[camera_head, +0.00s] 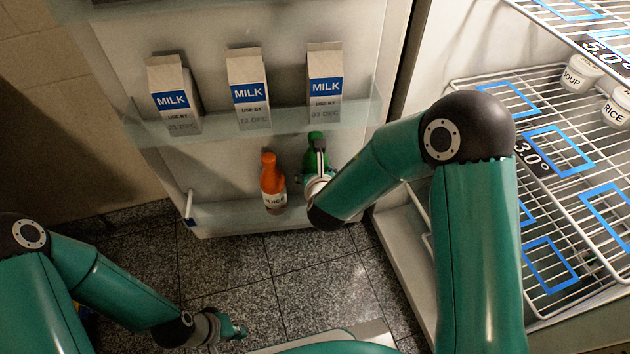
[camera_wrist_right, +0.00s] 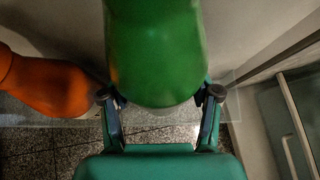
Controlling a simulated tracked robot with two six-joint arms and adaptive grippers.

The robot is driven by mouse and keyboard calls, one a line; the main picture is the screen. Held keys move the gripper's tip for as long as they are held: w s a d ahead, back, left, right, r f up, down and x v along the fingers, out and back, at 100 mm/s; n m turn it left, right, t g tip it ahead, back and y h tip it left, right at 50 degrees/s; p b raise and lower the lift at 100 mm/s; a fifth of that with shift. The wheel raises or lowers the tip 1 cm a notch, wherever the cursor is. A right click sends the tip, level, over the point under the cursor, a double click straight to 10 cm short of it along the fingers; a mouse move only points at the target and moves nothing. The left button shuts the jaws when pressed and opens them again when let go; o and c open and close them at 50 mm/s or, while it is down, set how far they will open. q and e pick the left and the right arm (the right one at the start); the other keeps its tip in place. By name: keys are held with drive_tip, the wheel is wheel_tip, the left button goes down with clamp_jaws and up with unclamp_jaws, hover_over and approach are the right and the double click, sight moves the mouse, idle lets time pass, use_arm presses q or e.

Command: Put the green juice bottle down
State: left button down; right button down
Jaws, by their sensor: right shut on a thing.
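The green juice bottle (camera_head: 316,145) is at the lower door shelf of the open fridge, right of an orange juice bottle (camera_head: 271,178). My right gripper (camera_head: 318,176) is shut on the green bottle and hides much of its lower part. In the right wrist view the green bottle (camera_wrist_right: 155,50) stands between the two fingers of the gripper (camera_wrist_right: 160,97). I cannot tell whether its base touches the lower door shelf (camera_head: 240,215). My left gripper (camera_head: 238,330) is low over the floor, away from the bottles; its finger opening is unclear.
Three milk cartons (camera_head: 248,88) stand on the upper door shelf (camera_head: 210,125). The orange bottle (camera_wrist_right: 45,85) is close on the left in the right wrist view. Wire racks (camera_head: 545,190) with blue frames and white tubs (camera_head: 580,75) are at right.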

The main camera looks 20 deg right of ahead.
drive_tip(key=shift+d+f, duration=0.2)
drive_tip(key=shift+f, duration=0.25)
wheel_tip(320, 180, down, 4)
drive_tip(key=b, duration=0.2)
drive_tip(key=shift+b, duration=0.4)
drive_tip(key=shift+f, duration=0.15)
drive_tip(key=shift+c, duration=1.2)
unclamp_jaws()
